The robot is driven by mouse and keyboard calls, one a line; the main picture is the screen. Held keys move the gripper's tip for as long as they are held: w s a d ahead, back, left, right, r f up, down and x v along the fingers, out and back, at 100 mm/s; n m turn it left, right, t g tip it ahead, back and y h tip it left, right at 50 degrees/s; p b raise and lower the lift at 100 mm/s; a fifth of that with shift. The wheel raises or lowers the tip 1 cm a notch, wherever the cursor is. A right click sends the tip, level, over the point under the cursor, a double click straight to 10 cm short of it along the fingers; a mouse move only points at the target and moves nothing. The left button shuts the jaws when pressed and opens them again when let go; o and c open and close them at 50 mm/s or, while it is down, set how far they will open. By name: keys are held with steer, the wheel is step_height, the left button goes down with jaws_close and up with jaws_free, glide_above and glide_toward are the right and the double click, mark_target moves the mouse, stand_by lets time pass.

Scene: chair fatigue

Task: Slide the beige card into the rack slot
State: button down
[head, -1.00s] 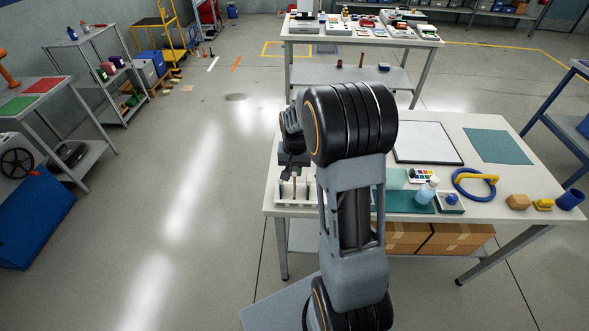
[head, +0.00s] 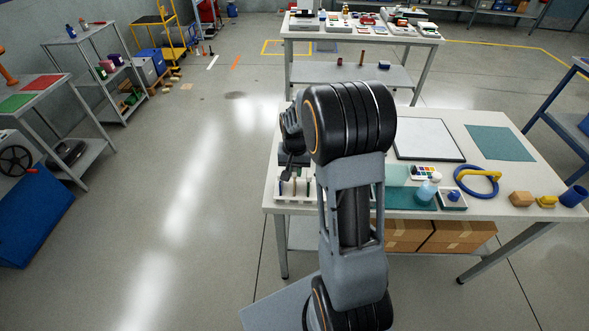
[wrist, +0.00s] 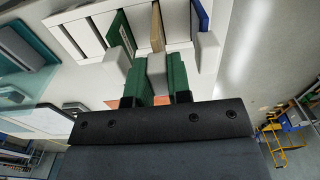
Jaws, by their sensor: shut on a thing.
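The white rack (head: 296,196) stands at the left end of the near table, with several thin upright cards in it. In the wrist view the rack (wrist: 92,26) shows its slots from above. A green card (wrist: 119,38) is left of the beige card (wrist: 157,28), and a blue card (wrist: 201,18) is right. Each card has a grey block at its near end. My gripper (wrist: 157,78) has green fingers shut on the beige card's grey block (wrist: 157,66). The beige card lies between rack walls; its depth cannot be told. In the head view my gripper (head: 291,162) is above the rack, partly hidden.
Cardboard boxes (head: 410,235) are on the lower shelf. The floor left of the table is clear.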

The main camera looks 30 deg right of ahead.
steer(key=shift+f+b, duration=0.7)
steer(key=shift+f, duration=0.35)
steer(key=c, duration=1)
jaws_free()
steer(key=shift+r, duration=0.1)
